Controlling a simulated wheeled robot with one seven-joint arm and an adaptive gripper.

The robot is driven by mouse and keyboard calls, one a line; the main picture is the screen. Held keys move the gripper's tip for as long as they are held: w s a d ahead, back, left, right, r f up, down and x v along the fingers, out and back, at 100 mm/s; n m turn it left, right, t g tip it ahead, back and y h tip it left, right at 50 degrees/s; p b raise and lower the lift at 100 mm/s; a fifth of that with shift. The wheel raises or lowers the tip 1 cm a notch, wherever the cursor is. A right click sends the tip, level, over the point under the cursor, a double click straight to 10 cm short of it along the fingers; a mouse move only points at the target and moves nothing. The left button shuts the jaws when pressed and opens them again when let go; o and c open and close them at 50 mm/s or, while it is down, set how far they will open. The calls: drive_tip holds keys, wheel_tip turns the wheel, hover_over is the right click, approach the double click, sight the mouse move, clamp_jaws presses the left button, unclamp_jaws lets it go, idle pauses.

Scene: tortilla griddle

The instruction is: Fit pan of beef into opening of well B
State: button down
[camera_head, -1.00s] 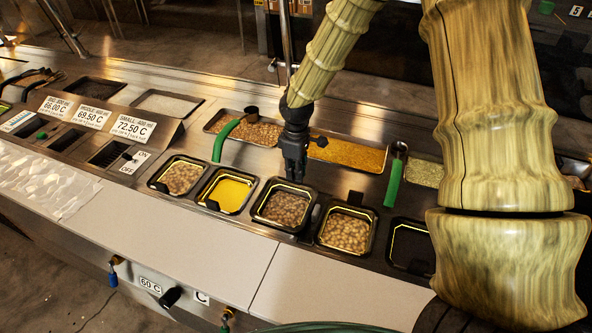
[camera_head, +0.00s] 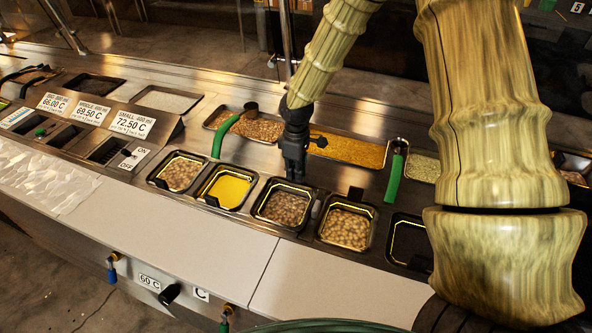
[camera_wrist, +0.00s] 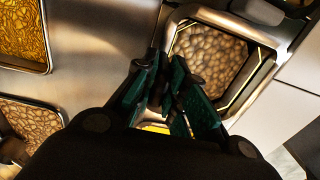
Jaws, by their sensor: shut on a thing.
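The pan of beef (camera_head: 283,208) is a dark square pan with brown chunks, third from left in the front row. It appears level, at or just above its opening; I cannot tell whether it is fully seated. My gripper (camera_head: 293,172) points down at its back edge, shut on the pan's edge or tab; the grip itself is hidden. In the wrist view the green-padded fingers (camera_wrist: 171,92) are by a corner of the pan, whose chunks (camera_wrist: 210,60) show beyond them.
Pans of brown food (camera_head: 180,173) and yellow liquid (camera_head: 229,188) stand left, a pan of pale food (camera_head: 346,228) close right. A dark pan or well (camera_head: 409,243) is farther right. Trays with green-handled ladles (camera_head: 394,178) lie behind. The front ledge (camera_head: 200,234) is clear.

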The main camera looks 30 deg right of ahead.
drive_tip(key=shift+f, duration=0.4)
drive_tip(key=c, duration=1.4)
unclamp_jaws()
wheel_tip(320, 180, up, 12)
drive_tip(key=shift+w+d, duration=0.1)
drive_tip(key=shift+f, duration=0.1)
